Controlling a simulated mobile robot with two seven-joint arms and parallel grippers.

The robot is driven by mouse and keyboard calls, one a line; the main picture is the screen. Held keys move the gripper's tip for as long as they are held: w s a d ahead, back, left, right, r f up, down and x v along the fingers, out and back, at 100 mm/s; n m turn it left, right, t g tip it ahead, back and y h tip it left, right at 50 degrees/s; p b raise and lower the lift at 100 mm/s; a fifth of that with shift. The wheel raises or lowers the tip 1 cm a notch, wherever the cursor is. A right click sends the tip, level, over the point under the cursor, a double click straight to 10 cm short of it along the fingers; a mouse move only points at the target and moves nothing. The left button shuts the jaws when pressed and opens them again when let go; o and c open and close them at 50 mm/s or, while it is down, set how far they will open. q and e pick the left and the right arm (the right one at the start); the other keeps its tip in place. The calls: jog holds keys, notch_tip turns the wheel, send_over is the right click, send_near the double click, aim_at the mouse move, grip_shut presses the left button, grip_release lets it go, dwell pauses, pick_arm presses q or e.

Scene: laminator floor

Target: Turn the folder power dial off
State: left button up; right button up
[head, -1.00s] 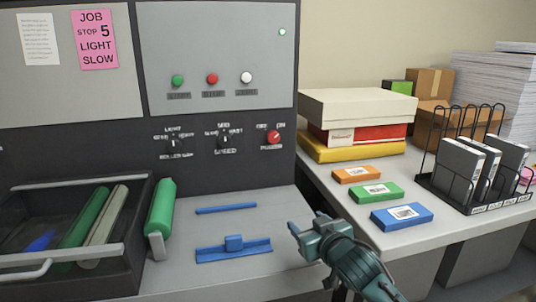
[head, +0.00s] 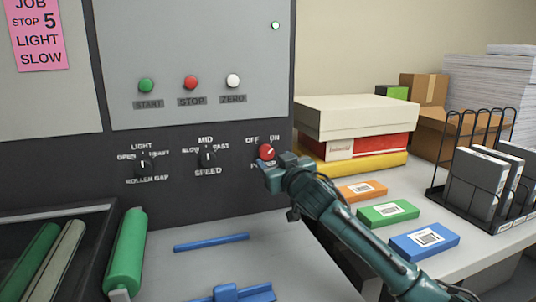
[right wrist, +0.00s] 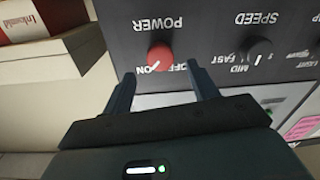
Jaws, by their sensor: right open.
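The folder power dial (head: 266,152) is a round red knob on the dark panel, between OFF and ON labels above and a partly hidden POWER label below. Its white mark points up and right, toward ON. In the right wrist view the dial (right wrist: 160,55) appears upside down, its mark toward the ON label. My right gripper (head: 277,168) is in front of and just below the dial, hiding part of its label. In the right wrist view the gripper (right wrist: 163,82) is open and empty, with the dial beyond and between its fingertips. My left gripper is not in view.
A black speed dial (head: 207,156) and a roller gap dial (head: 144,166) sit left on the panel. Green, red and white buttons are above. Stacked boxes (head: 355,112) stand close at right.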

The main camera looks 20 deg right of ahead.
aim_at(268, 153)
jog(key=shift+w+a, duration=0.15)
jog(key=shift+w, duration=1.3)
jog(key=shift+w+a, duration=0.1)
jog(key=shift+w, duration=1.3)
jog(key=shift+c, duration=0.2)
jog(key=c, duration=0.9)
